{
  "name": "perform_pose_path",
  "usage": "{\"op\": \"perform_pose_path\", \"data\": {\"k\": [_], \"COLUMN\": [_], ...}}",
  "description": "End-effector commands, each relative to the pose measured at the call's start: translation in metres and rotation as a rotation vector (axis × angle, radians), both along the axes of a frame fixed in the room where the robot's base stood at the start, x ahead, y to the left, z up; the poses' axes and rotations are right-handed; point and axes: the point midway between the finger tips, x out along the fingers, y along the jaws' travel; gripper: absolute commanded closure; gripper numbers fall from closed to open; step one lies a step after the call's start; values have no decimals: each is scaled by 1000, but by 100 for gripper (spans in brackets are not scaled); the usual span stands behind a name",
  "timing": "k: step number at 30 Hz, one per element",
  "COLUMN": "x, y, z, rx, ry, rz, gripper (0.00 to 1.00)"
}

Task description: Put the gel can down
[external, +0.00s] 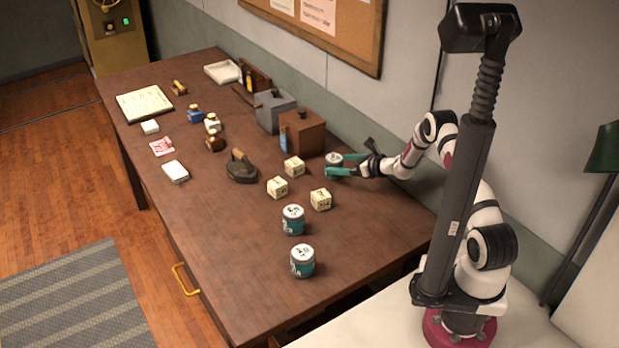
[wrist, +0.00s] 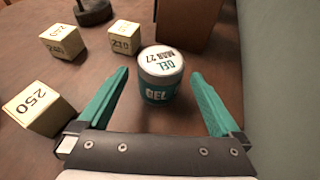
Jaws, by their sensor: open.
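A gel can (wrist: 160,75), white-lidded with a teal band, stands upright on the table between the open fingers of my gripper (wrist: 160,100) in the wrist view. A gap shows between the can and each teal finger. In the external view the same can (external: 334,159) is partly hidden by my gripper (external: 338,166), beside the brown wooden box. Two more gel cans of the same kind, one (external: 293,220) and another (external: 302,261), stand upright near the table's front right.
Cream cubes (external: 320,199) sit left of my gripper. The brown box (external: 302,133), a grey box (external: 276,111) and a dark iron (external: 241,167) stand farther back. The wall is close on the right. The table (external: 215,245) is clear at front left.

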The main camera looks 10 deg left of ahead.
Motion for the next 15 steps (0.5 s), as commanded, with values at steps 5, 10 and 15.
{"op": "perform_pose_path", "data": {"k": [5, 10, 15], "x": [-19, -32, -36], "y": [-41, -65, -71], "z": [19, 30, 33], "rx": [-1, 0, 0], "ry": [1, 0, 1], "rz": [-4, -1, 0], "gripper": [0, 0, 0]}}
